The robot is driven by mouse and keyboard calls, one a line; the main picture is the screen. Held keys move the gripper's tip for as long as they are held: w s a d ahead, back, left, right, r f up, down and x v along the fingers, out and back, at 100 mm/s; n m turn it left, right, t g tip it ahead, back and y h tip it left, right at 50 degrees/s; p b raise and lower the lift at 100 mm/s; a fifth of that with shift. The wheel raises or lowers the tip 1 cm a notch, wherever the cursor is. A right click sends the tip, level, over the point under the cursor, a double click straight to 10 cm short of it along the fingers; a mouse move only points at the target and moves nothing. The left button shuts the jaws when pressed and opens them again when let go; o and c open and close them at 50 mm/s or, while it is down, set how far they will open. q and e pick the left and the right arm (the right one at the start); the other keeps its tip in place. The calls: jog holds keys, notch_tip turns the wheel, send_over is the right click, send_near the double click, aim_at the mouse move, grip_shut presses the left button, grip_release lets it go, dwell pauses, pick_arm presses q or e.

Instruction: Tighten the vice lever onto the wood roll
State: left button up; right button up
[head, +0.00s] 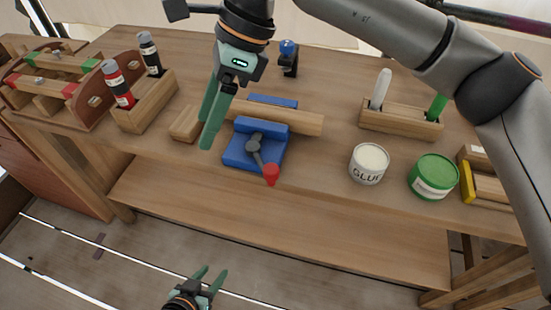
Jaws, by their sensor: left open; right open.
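The blue vice (238,155) sits at the front edge of the workbench. The wood roll (305,122) lies across it between the front blue jaw and the rear blue jaw (272,101). The vice lever (254,148) is grey with a red knob (271,174) that hangs down to the right over the bench edge. My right gripper (211,132) is open and empty, pointing down just left of the vice and in front of the roll's left part, apart from the lever. My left gripper (213,272) is open and empty, low over the floor in front of the bench.
A glue jar (369,165) and a green tin (433,177) stand right of the vice. A wooden holder (400,123) is behind them. A rack with red and black bottles (145,112) and a toolbox (60,80) stand left. The bench's lower shelf (270,220) is empty.

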aim_at(270, 169)
jog(key=w+d+f+n+t+h, duration=0.25)
jog(key=d+h, duration=0.25)
jog(key=d, duration=0.4)
jog(key=shift+n+g, duration=0.25)
jog(key=shift+n, duration=0.2)
jog(key=f, duration=0.8)
jog(key=s+f+b, duration=0.1)
jog(key=f, duration=0.3)
jog(key=shift+a+f, duration=0.1)
jog(key=shift+f, duration=0.1)
grip_shut()
